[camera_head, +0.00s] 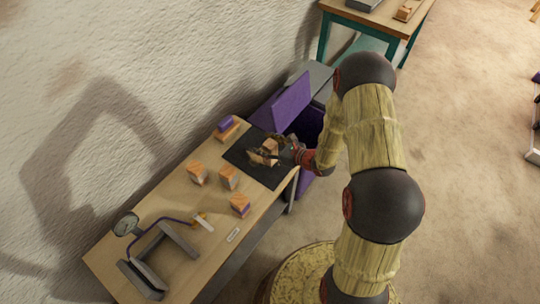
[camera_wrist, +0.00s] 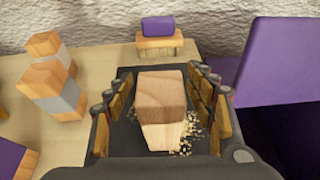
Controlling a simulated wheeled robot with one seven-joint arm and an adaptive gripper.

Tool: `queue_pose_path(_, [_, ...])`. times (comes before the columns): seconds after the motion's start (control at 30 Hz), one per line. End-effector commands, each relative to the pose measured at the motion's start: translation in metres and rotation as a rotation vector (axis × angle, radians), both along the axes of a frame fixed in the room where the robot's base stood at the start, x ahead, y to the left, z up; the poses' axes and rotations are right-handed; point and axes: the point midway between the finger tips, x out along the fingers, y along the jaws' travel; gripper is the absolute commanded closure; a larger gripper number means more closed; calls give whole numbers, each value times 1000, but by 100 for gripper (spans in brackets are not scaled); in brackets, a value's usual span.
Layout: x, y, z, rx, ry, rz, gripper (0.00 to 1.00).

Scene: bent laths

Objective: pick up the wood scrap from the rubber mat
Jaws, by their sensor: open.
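The wood scrap (camera_wrist: 162,105) is a light brown block lying on the dark rubber mat (camera_wrist: 128,147), with crumbs of sawdust beside it. In the head view the wood scrap (camera_head: 269,147) is on the black mat (camera_head: 238,154) near the table's far end, partly covered by my gripper. My gripper (camera_head: 277,150) reaches in from the right over the mat. In the wrist view my gripper (camera_wrist: 158,105) is open, with one finger on each side of the scrap. I cannot tell whether either finger touches it.
Several wooden blocks with bands stand on the wooden table (camera_head: 170,205), one of them (camera_head: 240,205) near its front edge. A purple-topped wooden piece (camera_wrist: 158,32) is behind the mat. A gauge (camera_head: 126,224) and a grey metal frame (camera_head: 150,262) occupy the near end. A purple bin (camera_head: 285,103) adjoins the far end.

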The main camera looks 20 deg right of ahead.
Motion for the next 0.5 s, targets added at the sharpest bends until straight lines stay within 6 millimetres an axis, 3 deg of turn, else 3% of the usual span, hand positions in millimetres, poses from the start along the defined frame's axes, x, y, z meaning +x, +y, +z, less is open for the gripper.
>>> queue_pose_path(0.17, [13, 9, -7, 0, 0, 1, 45])
queue_pose_path(0.4, [14, 9, -6, -1, -1, 0, 45])
queue_pose_path(0.5, [14, 9, -6, -1, -1, 0, 50])
